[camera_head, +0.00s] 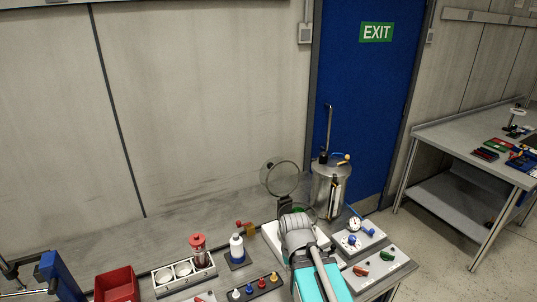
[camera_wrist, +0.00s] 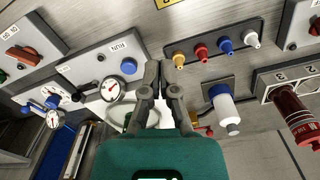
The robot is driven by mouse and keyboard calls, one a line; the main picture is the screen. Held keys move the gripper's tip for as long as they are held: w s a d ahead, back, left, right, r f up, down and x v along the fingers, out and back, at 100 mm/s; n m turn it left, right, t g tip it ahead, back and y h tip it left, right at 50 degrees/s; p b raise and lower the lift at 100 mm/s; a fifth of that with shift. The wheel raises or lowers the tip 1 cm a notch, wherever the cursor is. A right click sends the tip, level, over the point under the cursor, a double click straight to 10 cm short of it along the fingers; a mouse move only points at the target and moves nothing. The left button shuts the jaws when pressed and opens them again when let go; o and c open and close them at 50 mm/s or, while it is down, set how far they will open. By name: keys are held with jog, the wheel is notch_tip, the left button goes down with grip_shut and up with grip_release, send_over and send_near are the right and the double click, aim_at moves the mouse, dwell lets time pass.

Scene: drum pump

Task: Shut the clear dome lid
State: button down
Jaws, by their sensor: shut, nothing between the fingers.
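The clear dome lid (camera_head: 283,178) stands raised on edge in the head view, a round see-through disc with a dark rim. It is on the far side of a light grey box (camera_head: 271,234) on the bench, left of a steel drum (camera_head: 331,188). In the wrist view a pale curved rim (camera_wrist: 116,112) with a bit of green inside shows left of my fingers; it may be the lid. My gripper (camera_wrist: 163,80) is shut and empty, its fingers close together. In the head view my own arm hides the fingers and part of the box, so contact with the lid cannot be told.
Right of my arm are a gauge panel (camera_head: 357,238) and a switch box (camera_head: 376,261). Left are a row of coloured plugs (camera_head: 256,287), a white bottle (camera_head: 237,249), a red-capped jar (camera_head: 198,249) and a red bin (camera_head: 117,284). The back left of the bench is clear.

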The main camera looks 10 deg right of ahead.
jog(key=shift+r, duration=0.1)
jog(key=w+r+n+t+p, duration=0.1)
jog(key=w+r+p, duration=0.6)
jog(key=w, duration=0.7)
jog(key=w+d+r+n+t+y+p, duration=0.1)
jog(key=w+r+p, duration=0.6)
jog(key=w, duration=0.8)
jog(key=w+d+r+n+t+p, duration=0.1)
jog(key=w+r+t+p, duration=0.2)
jog(key=w+r+p, duration=0.4)
jog(key=shift+w+r+n+t+y, duration=0.15)
jog(key=shift+w+r, duration=0.25)
jog(key=shift+w, duration=0.9)
jog(key=shift+w+r+n+t+y, duration=0.1)
jog(key=shift+w+r, duration=0.3)
jog(key=shift+w, duration=0.9)
jog(key=shift+w+r+n+t+y, duration=0.15)
jog(key=shift+w+r, duration=0.25)
jog(key=shift+w, duration=0.9)
jog(key=shift+f, duration=0.15)
jog(key=shift+w+a+f+b, duration=0.1)
jog(key=shift+w+f+b, duration=0.1)
jog(key=shift+f+b, duration=1.8)
jog(key=shift+w+a+f+b, duration=0.1)
jog(key=shift+w+f+b, duration=0.1)
jog(key=shift+f+b, duration=1.75)
jog(key=shift+d, duration=0.1)
